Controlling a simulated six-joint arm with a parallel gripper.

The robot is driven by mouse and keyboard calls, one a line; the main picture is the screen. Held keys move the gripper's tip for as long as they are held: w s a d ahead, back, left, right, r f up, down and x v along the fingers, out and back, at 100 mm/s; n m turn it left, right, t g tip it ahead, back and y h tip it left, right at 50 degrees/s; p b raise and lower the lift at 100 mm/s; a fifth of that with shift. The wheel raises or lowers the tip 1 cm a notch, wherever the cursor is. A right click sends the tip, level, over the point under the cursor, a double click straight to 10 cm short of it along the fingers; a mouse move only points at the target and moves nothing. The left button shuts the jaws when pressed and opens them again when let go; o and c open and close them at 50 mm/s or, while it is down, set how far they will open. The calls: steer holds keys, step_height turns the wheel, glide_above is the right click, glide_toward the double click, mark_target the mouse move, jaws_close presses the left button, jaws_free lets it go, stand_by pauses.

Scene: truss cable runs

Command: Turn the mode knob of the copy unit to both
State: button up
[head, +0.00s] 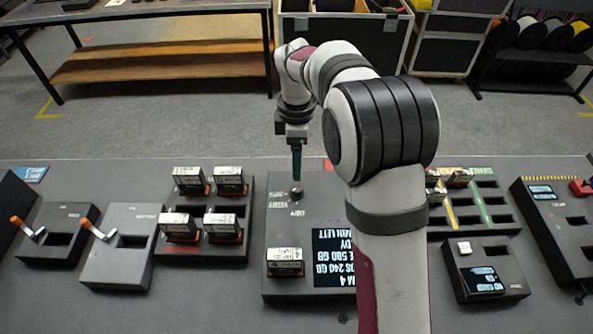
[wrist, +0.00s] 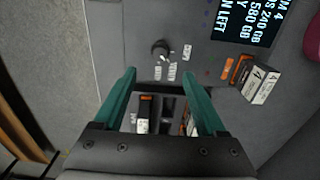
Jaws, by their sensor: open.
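The copy unit (head: 278,247) is a dark grey box in the middle of the bench, with a lit screen (head: 334,258). Its mode knob (head: 296,193) is a small black dial near the far edge of its top. In the wrist view the knob (wrist: 160,50) lies just beyond the fingertips, roughly midway between them, with small white labels around it that are too small to read surely. My gripper (head: 297,177) points down above the knob, its teal fingers apart. In the wrist view my gripper (wrist: 166,74) is open and empty. Contact with the knob is not visible.
A card-like module (head: 284,262) sits in the copy unit. A dock with several modules (head: 208,218) stands at left, beside two units with orange-tipped levers (head: 100,230). My arm hides part of the bench to the right. More units (head: 487,271) stand there.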

mark_target(297, 187)
step_height(297, 187, down, 10)
stand_by(0.3)
jaws_close()
